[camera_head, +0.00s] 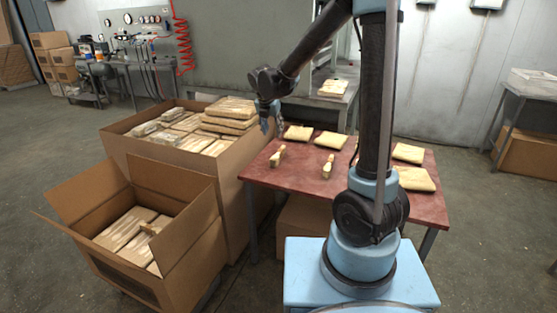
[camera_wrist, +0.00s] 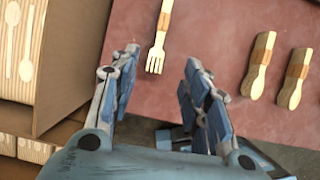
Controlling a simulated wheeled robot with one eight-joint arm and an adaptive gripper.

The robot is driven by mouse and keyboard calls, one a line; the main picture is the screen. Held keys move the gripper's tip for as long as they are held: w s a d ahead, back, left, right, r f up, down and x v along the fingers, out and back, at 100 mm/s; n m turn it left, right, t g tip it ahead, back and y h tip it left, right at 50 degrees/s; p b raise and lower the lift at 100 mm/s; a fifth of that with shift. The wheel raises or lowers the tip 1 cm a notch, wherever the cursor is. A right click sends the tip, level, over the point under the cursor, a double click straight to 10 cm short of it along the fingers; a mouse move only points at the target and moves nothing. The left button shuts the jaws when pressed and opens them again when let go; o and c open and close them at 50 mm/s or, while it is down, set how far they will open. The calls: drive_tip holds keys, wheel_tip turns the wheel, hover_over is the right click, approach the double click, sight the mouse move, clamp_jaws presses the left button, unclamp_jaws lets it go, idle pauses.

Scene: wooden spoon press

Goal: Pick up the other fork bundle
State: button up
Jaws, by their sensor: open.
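A fork bundle (camera_wrist: 157,48) lies on the red table (camera_wrist: 215,35) in the wrist view, its tines pointing down the picture toward the gap between my fingers. A paper-like band wraps its handle, and its upper end is cut off by the frame. My gripper (camera_wrist: 161,68) is open and empty, with one finger on each side of the line of the fork. In the head view my gripper (camera_head: 268,120) hangs above the table's left side. Two small wooden bundles (camera_head: 277,156) (camera_head: 328,167) lie there; their kind is too small to tell.
Two banded spoon bundles (camera_wrist: 262,65) (camera_wrist: 295,78) lie right of the fork. A large carton (camera_head: 225,185) of packs stands left of the table, with an open smaller carton (camera_head: 187,238) in front. Several flat packs (camera_head: 298,132) (camera_head: 408,152) lie on the table.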

sight(278, 153)
drive_tip(key=x, duration=1.7)
drive_tip(key=shift+w+d, duration=0.1)
clamp_jaws()
